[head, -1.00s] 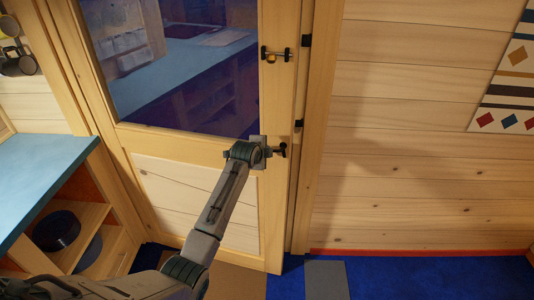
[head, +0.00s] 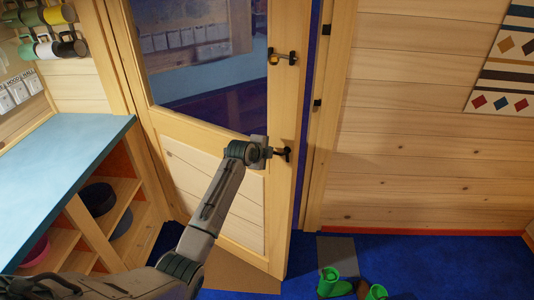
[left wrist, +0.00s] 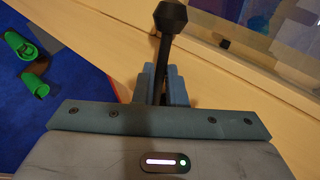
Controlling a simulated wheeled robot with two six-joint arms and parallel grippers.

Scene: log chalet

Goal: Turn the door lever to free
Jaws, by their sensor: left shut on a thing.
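The wooden door (head: 210,180) has a window in its upper part and stands slightly ajar, with a narrow dark blue gap at its right edge. A black door lever (head: 282,154) is on the door's right side at mid height. My left gripper (head: 264,150) is at this lever. In the left wrist view, the black lever with its knob end (left wrist: 172,18) comes up between the fingers of my left gripper (left wrist: 163,85), which is shut on it. The fingers hide part of the lever. My right gripper is in neither view.
A second black fitting with a yellow part (head: 283,57) sits higher on the door. A blue-topped shelf unit (head: 70,165) stands at the left, with mugs (head: 45,30) above it. Green boots (head: 330,283) lie on the blue carpet (head: 420,255) at the front right.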

